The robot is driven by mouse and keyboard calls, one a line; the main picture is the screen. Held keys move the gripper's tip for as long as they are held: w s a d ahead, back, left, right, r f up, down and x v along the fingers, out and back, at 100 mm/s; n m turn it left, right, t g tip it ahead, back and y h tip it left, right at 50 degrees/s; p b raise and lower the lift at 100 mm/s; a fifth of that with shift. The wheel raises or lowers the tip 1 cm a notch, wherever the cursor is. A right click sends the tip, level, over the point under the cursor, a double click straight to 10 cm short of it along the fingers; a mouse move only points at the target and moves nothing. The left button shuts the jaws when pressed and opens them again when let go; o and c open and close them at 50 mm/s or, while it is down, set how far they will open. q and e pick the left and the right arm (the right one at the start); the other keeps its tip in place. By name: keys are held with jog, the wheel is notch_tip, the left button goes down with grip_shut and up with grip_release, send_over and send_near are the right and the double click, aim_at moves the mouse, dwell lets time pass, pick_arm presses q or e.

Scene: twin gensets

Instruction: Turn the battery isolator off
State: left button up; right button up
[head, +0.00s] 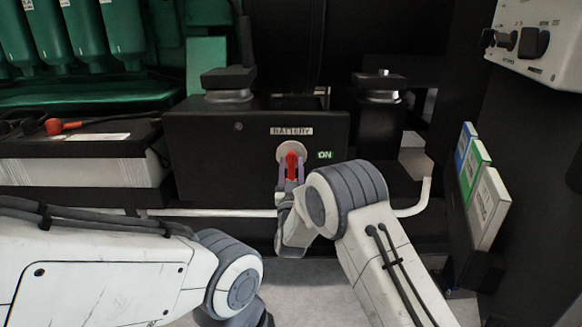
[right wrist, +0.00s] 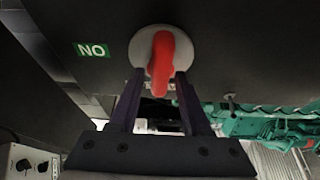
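The battery isolator is a red handle (head: 291,165) on a pale round plate (head: 291,151), on the front of a black box labelled BATTERY. The handle stands about vertical, with a green ON label (head: 324,155) to its right. In the right wrist view, which is upside down, the red handle (right wrist: 162,58) shows with its tip between or just beyond my fingertips. My right gripper (head: 290,172) is open, one purple finger on each side of the handle; whether they touch it cannot be told. My left arm shows low at left; its gripper is out of view.
The black box (head: 215,155) stands between a battery (head: 80,155) at left and black posts at right. A pale rail (head: 410,208) runs below the box. Several binders (head: 487,208) sit in a rack at right, under a white control box (head: 545,40).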

dwell(0.3)
jog(key=p+v, duration=0.2)
jog(key=v, duration=0.8)
jog(key=shift+s+f+p, duration=0.2)
jog(key=shift+p, duration=0.1)
